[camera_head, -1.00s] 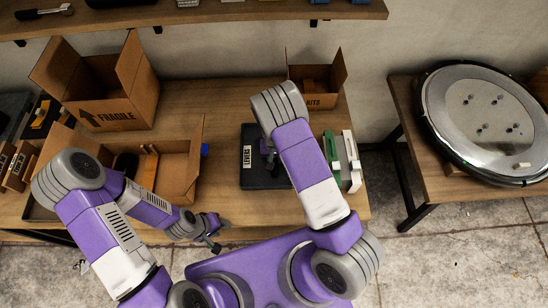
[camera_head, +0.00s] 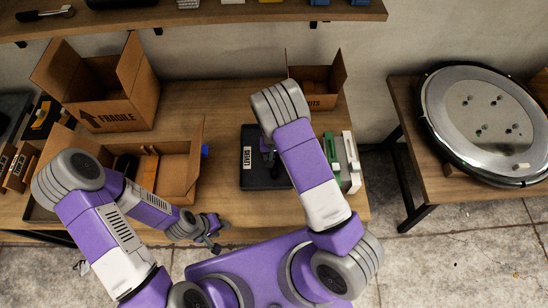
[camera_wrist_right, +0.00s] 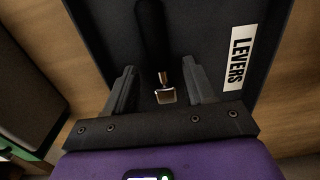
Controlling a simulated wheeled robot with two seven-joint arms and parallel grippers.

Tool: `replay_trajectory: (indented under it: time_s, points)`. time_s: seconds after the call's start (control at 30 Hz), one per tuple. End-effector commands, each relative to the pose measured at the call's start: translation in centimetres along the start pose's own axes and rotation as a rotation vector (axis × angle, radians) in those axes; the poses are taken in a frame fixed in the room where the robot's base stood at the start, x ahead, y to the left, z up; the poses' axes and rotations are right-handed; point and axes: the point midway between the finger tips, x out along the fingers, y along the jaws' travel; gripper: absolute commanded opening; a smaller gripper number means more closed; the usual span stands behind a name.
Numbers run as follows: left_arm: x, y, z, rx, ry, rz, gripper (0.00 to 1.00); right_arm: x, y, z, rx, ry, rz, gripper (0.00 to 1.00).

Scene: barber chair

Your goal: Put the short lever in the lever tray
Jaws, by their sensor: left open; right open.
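The lever tray (camera_head: 250,179) is dark, with a white label, and sits on the workbench left of the green and white items. It also fills much of the right wrist view (camera_wrist_right: 215,50), where its label reads LEVERS. A lever (camera_wrist_right: 152,40) with a black handle and a shiny metal end shows over the tray floor. My right gripper (camera_wrist_right: 160,82) is open above the tray, with the lever's metal end between its fingers. I cannot tell if the lever rests fully on the floor. My right gripper (camera_head: 268,158) is partly hidden by its arm. My left gripper (camera_head: 213,232) is open and empty at the bench's front edge.
An open FRAGILE box (camera_head: 112,112) and a lower cardboard box (camera_head: 178,180) stand on the left. A small box (camera_head: 318,84) is at the back right. Green (camera_head: 333,160) and white (camera_head: 351,160) upright items stand right of the tray. A round disc (camera_head: 484,122) lies on the side table.

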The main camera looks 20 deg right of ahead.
Motion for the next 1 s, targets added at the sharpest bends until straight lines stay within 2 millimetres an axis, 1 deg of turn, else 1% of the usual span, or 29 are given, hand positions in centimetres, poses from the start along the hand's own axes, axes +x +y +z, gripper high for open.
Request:
replay_trajectory:
  time_s: [0.03, 0.2, 0.3, 0.43, 0.6, 1.0]
  points:
    - [-0.3, 0.1, 0.0, 0.000, 0.000, 0.000, 0.43, -1.4, -0.1, 0.0, 0.000, 0.003, -0.003, 0.54]
    - [-1.0, 0.4, 0.1, 0.000, 0.000, 0.000, 0.43, -5.3, -0.1, 0.0, -0.001, 0.002, -0.002, 0.54]
    - [-1.3, 0.5, 0.1, 0.000, 0.000, 0.000, 0.43, -7.2, -0.1, 0.0, 0.000, 0.002, -0.002, 0.54]
    - [-1.5, 0.6, 0.1, 0.000, 0.000, 0.000, 0.43, -9.1, -0.1, 0.0, 0.000, 0.001, -0.002, 0.54]
    - [-1.6, 0.6, 0.1, 0.000, 0.000, 0.000, 0.43, -10.1, 0.0, 0.1, 0.000, -0.001, 0.000, 0.54]
    - [-1.6, 0.6, 0.1, 0.000, 0.000, 0.000, 0.43, -10.2, 0.0, 0.1, 0.000, -0.001, 0.000, 0.54]
